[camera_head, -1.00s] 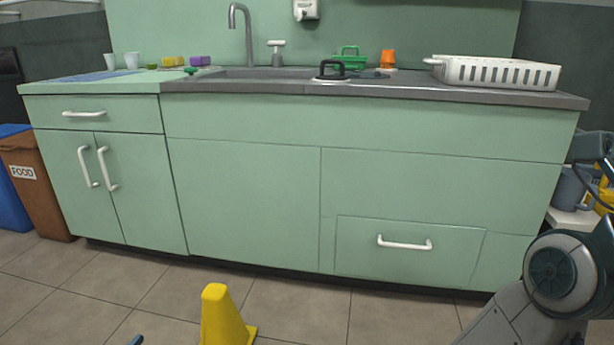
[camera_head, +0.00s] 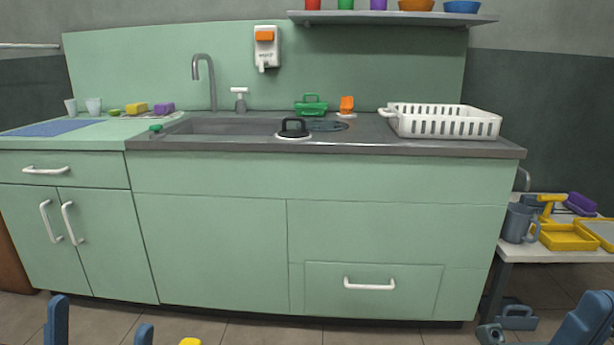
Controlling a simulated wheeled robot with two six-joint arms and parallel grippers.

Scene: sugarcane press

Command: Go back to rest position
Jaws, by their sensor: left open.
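My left gripper (camera_head: 100,327) shows at the bottom left edge, with two blue fingertips set well apart and nothing between them. It is open, in front of the lower cabinet doors, touching nothing that I can see. A blue part of my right gripper (camera_head: 582,322) shows at the bottom right corner.
A green sink counter (camera_head: 215,240) spans the view, with a white dish rack (camera_head: 445,122) on its right. A side table (camera_head: 565,255) with a grey mug (camera_head: 519,223) and yellow trays stands right. The yellow tip of a floor object (camera_head: 190,341) shows below.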

